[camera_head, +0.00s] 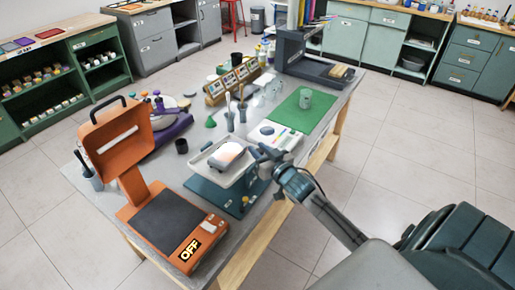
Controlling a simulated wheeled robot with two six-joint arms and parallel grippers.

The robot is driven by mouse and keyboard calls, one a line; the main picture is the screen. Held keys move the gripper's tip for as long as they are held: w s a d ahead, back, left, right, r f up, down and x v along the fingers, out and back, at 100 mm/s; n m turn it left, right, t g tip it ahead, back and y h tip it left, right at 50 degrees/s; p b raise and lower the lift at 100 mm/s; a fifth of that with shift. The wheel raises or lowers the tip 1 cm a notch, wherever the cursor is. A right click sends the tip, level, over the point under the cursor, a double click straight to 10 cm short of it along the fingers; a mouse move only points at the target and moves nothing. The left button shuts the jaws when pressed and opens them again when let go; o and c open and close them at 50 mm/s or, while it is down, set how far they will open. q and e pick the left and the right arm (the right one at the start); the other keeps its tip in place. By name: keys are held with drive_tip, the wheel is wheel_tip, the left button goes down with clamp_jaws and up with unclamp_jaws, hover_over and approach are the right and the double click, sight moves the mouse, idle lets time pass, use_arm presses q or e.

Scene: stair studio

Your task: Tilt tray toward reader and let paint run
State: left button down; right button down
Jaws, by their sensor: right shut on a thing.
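A pale grey tray (200,170) sits above a teal stand (208,193) near the middle of the table. A whitish rounded patch or object (229,154) is in the tray; I cannot tell whether it is paint. My right gripper (263,158) comes in from the right and is shut at the tray's right edge; its fingertips are small and partly hidden. An orange device (133,176) with a raised head, a dark flat plate (168,221) and a panel reading OFF (189,250) stands left of the tray. I cannot tell which thing is the reader. My left gripper is not in view.
Behind the tray are a white palette (268,135), a green mat (292,113) with a clear cup (305,98), and a rack of small pots (232,80). A dark cup (181,146) stands left of the tray. A purple device (168,128) is behind it.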

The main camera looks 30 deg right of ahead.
drive_tip(key=shift+w+d+r, duration=0.1)
drive_tip(key=shift+d, duration=0.15)
drive_tip(key=shift+d+m, duration=0.15)
drive_tip(key=shift+m, duration=0.25)
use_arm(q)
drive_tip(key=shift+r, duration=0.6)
use_arm(e)
drive_tip(key=shift+f, duration=0.2)
drive_tip(key=c, duration=1.2)
unclamp_jaws()
drive_tip(key=shift+o, duration=0.2)
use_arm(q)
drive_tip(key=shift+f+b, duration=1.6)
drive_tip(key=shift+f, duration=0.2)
use_arm(e)
drive_tip(key=s, duration=1)
drive_tip(key=shift+s+r, duration=0.35)
drive_tip(key=shift+r, duration=0.1)
